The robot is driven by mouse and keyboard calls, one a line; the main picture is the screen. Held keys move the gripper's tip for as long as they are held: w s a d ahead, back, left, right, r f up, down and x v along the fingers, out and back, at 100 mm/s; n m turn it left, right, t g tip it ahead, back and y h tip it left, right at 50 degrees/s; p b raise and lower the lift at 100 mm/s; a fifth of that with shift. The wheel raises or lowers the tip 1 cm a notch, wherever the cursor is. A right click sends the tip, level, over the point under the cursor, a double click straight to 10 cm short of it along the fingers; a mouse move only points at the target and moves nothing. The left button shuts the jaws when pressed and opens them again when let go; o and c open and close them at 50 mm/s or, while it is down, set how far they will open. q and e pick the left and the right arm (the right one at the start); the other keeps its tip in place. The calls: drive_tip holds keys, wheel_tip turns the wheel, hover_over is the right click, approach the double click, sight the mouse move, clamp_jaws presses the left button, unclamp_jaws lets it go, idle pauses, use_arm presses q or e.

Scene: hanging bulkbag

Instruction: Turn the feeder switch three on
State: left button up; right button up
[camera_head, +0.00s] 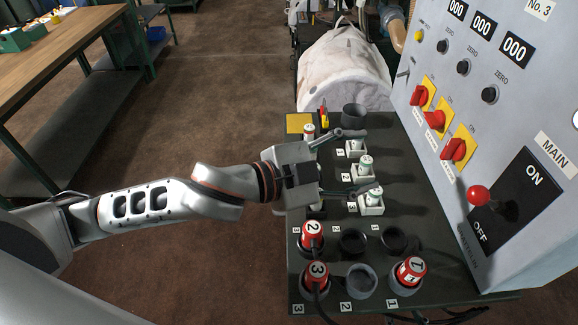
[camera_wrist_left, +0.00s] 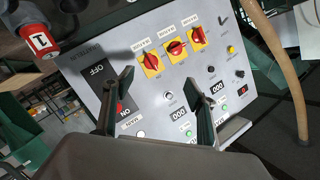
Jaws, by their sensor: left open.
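Three red rotary switches on yellow plates sit in a slanted row on the grey panel: the far one (camera_head: 419,96), the middle one (camera_head: 435,119) and the near one (camera_head: 457,148). Their labels are too small to read, so I cannot tell which is feeder three. They also show in the left wrist view (camera_wrist_left: 175,48), upper middle. My left gripper (camera_head: 352,162) is open and empty over the dark bench, left of the panel and apart from the switches. Its two fingers (camera_wrist_left: 158,105) stand in front of the panel in the left wrist view. My right gripper is not in view.
The black MAIN plate (camera_head: 517,198) has a red-ball lever (camera_head: 478,195). Small white holders (camera_head: 371,207) with white-and-green pieces stand beneath my left gripper. Red numbered plugs (camera_head: 314,278) and empty sockets (camera_head: 361,281) fill the near bench. A pale bag (camera_head: 345,70) is behind.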

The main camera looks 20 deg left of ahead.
use_arm(q)
drive_tip(key=w+a+f+n+t+y, duration=0.2)
drive_tip(key=a+f+n+y, duration=0.4)
drive_tip(key=a, duration=0.7)
drive_tip(key=shift+w+f+t+y, duration=0.2)
drive_tip(key=shift+f+t+y, duration=0.2)
drive_tip(key=shift+f+y, duration=0.45)
drive_tip(key=shift+f, duration=0.15)
